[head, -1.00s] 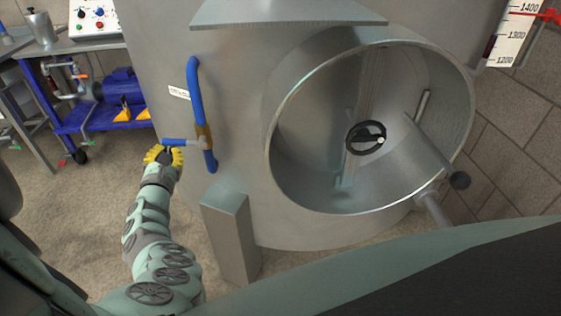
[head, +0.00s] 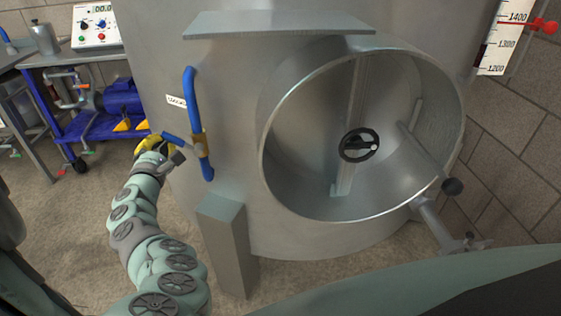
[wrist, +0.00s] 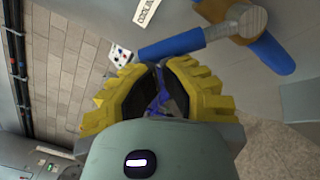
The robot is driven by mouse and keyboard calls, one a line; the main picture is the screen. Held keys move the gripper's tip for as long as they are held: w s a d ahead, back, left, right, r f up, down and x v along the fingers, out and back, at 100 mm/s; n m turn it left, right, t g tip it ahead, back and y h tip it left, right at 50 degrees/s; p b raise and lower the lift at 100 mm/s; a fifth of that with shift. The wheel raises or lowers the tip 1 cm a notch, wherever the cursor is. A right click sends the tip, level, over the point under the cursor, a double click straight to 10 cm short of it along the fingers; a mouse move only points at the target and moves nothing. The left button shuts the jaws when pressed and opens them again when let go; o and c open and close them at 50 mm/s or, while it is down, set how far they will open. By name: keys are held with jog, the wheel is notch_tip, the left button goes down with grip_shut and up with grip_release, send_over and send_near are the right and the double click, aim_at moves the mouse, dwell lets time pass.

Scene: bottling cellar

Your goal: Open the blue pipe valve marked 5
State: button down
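The blue pipe (head: 190,88) runs upright on the front of the steel tank. Its brass-coloured valve body (head: 199,145) carries a blue lever handle (head: 174,139), which points left and slopes up toward its outer end. In the wrist view the handle (wrist: 172,46) lies just beyond my fingertips. My gripper (head: 150,143) has yellow fingers and is at the handle's outer end. In the wrist view my gripper (wrist: 155,70) shows a gap between the fingers with nothing held in it. I cannot tell whether a finger touches the handle. No number 5 is readable.
The round tank opening (head: 268,150) is to the right, and a steel leg (head: 222,245) stands below. A blue pump cart (head: 100,130) is at the left. The floor between is clear.

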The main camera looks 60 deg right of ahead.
aim_at(168, 138)
jog(key=shift+s+d+r+m, duration=0.4)
jog(key=shift+r+m, duration=0.15)
jog(key=shift+m, duration=0.45)
jog(key=shift+s+d+r+m, duration=0.35)
jog(key=shift+r+m, duration=0.2)
jog(key=shift+m, duration=0.45)
dwell(0.8)
jog(key=shift+s+d+r+m+g+b, duration=0.3)
jog(key=shift+s+d+r+m, duration=0.15)
jog(key=shift+m, duration=0.65)
dwell(1.3)
jog(key=shift+s+d+r+m, duration=0.25)
jog(key=shift+s+m, duration=0.1)
jog(key=shift+m, duration=0.25)
jog(key=shift+s+d+r+m, duration=0.2)
jog(key=shift+s+m, duration=0.1)
jog(key=shift+m, duration=0.3)
dwell(1.6)
